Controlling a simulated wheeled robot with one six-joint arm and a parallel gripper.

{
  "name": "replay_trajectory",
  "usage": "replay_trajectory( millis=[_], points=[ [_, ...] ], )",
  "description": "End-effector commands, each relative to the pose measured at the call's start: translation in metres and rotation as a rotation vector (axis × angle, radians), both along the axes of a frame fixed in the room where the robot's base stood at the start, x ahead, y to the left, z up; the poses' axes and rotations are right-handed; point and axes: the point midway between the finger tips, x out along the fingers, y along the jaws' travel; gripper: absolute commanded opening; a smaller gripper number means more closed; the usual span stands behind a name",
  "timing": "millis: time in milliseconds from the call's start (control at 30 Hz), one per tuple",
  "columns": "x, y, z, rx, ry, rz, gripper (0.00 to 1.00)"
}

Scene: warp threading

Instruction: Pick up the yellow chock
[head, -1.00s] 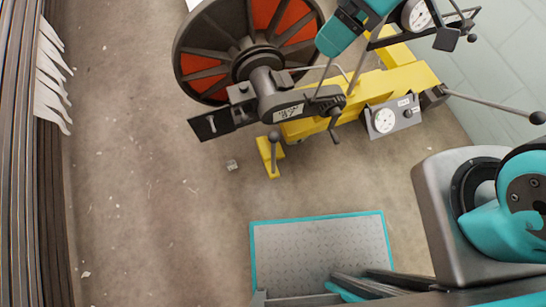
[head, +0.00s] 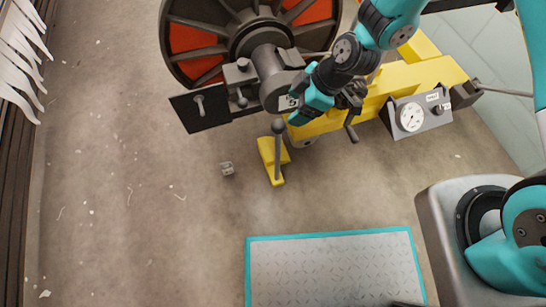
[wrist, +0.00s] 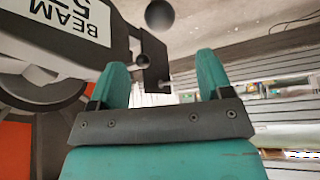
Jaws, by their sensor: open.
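The yellow chock (head: 266,150) sits on the floor at the foot of the yellow machine, below the big wheel. A thin dark post with a round ball knob (head: 278,126) rises from it. My gripper (head: 296,114) hangs just above and to the right of the knob in the head view, apart from it as far as I can see. In the wrist view my gripper's two teal fingers (wrist: 160,74) are spread with nothing between them. A dark ball (wrist: 160,15) shows beyond the fingertips; I cannot tell whether it is the chock's knob.
The spoked beam wheel (head: 191,67) and its dark bracket (head: 187,114) stand close left of my gripper. The yellow machine frame (head: 388,87) with a gauge box (head: 421,116) lies to the right. A small grey piece (head: 227,168) lies on open floor. A teal-edged plate (head: 330,270) is in front.

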Motion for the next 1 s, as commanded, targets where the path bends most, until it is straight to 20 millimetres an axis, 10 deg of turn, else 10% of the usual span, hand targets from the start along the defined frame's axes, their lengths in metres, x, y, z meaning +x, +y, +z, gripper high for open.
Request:
replay_trajectory(
  millis=[733, 1000],
  points=[
    [0.003, 0.041, -0.088, -0.001, 0.001, 0.002, 0.73],
    [0.004, 0.044, -0.091, 0.000, 0.000, -0.001, 0.73]
  ],
)
